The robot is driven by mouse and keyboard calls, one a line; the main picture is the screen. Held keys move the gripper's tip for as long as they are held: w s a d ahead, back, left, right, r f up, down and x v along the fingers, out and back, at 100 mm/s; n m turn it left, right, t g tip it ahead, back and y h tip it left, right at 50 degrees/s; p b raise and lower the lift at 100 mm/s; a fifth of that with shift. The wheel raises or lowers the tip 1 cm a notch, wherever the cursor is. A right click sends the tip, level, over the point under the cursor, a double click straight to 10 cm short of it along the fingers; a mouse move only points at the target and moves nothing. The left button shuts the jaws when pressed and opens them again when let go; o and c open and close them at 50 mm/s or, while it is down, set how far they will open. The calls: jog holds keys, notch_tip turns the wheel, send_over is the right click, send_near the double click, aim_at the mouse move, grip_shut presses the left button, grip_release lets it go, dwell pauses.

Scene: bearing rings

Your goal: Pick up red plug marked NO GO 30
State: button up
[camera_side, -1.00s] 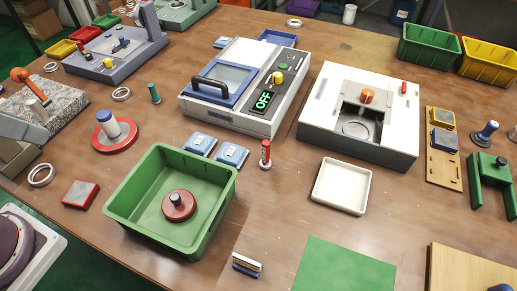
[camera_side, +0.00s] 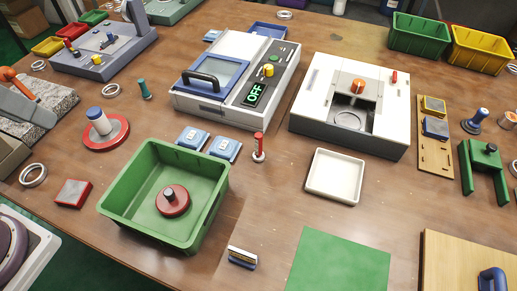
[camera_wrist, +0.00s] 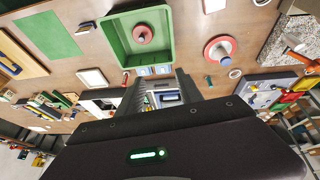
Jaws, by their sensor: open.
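A small plug with a red handle (camera_side: 259,145) stands upright on the table, on a pale round foot. It is right of the two blue boxes and in front of the grey machine with the OFF display. Its marking is too small to read.
A green bin (camera_side: 115,207) holding a red disc with a dark knob (camera_side: 173,200) stands left of the plug. Two blue boxes (camera_side: 224,149) are close by. A white tray (camera_side: 334,197) lies to the right. The OFF machine (camera_side: 245,113) stands behind.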

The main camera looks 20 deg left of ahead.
aim_at(259, 145)
jog(key=w+d+f+n+g+h, duration=0.25)
jog(key=w+d+f, duration=0.2)
jog(key=w, duration=0.35)
jog(key=w+d+f+n+g+h, duration=0.2)
jog(key=w+d+f+n+h, duration=0.25)
jog(key=w, duration=0.45)
jog(key=w+d+f+n+g+h, duration=0.25)
jog(key=w+d, duration=0.25)
jog(key=w, duration=0.3)
jog(key=w+f+n+h, duration=0.1)
jog(key=f, duration=0.4)
jog(key=w+d+f+n+h, duration=0.1)
jog(key=w+f+n, duration=0.1)
jog(key=f, duration=0.4)
jog(key=w+f+n+h, duration=0.1)
jog(key=w+f+n, duration=0.1)
jog(key=f, duration=0.3)
jog(key=shift+d+f+n, duration=0.2)
jog(key=shift+f+n, duration=0.05)
jog(key=shift+f, duration=0.05)
jog(key=x, duration=0.7)
jog(key=shift+r, duration=0.1)
jog(key=shift+d, duration=0.3)
grip_shut()
